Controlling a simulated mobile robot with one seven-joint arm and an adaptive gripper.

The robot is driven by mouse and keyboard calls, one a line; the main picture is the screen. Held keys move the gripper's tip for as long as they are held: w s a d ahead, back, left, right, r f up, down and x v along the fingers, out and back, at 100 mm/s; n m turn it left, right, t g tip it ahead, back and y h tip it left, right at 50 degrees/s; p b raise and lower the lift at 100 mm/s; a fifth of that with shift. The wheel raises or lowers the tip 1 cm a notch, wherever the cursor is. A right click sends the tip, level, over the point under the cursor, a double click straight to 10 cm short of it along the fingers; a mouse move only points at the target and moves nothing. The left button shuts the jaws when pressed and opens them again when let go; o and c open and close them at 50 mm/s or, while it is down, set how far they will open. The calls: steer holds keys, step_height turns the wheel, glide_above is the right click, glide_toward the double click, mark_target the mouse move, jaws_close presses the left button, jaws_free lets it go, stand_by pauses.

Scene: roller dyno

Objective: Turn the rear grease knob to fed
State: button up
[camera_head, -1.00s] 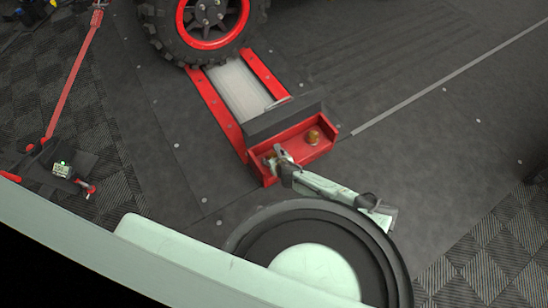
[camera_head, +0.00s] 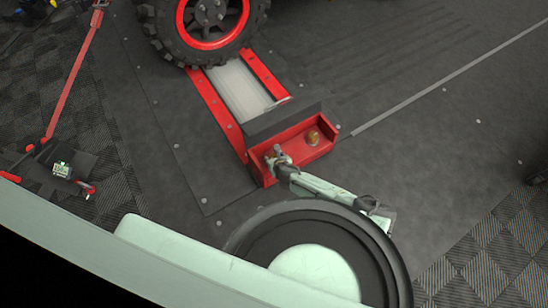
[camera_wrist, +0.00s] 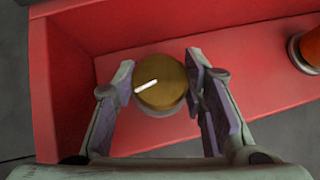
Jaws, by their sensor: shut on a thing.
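A round brass knob (camera_wrist: 161,84) with a white pointer line sits on the red box in the wrist view. Its line points to the left and slightly down. My gripper (camera_wrist: 160,88) is shut on this knob, one finger pad at each side. In the head view my gripper (camera_head: 276,157) is at the left end of the red box (camera_head: 318,151), and the knob there is mostly hidden by it. No label markings are legible.
A roller bed with red rails (camera_head: 216,108) runs from the box to a knobbly tyre (camera_head: 165,35) with a red rim. A red-handled jack (camera_head: 62,169) lies at the left. The dark floor right of the box is clear.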

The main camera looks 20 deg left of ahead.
steer(key=shift+m+t+h, duration=0.6)
steer(key=shift+m+h, duration=0.3)
steer(key=shift+m, duration=0.4)
steer(key=o, duration=1.2)
steer(key=shift+r, duration=0.1)
steer(key=v, duration=1.2)
